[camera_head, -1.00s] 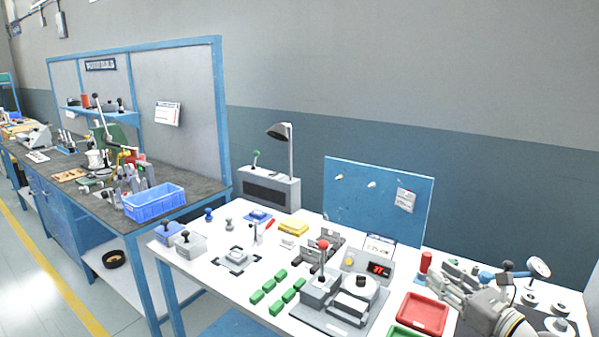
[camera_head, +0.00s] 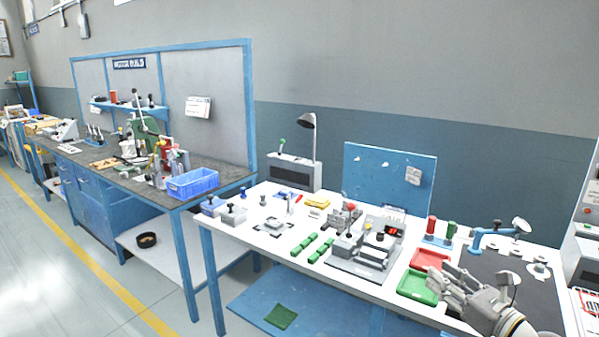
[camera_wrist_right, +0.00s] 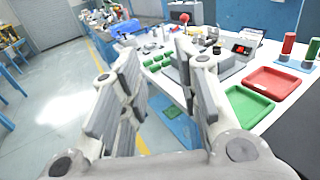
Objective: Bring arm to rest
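My right gripper (camera_head: 452,283) is at the lower right of the head view, beside the green tray (camera_head: 416,288) at the front of the white bench (camera_head: 268,242). In the right wrist view its two fingers (camera_wrist_right: 160,85) are spread apart, with nothing between them. The green tray also shows in the wrist view (camera_wrist_right: 249,106), to the right of the fingers. My left gripper is in neither view.
A red tray (camera_head: 431,259) lies behind the green one. A grey machine (camera_head: 580,255) stands at the right edge. Floor at the left is clear.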

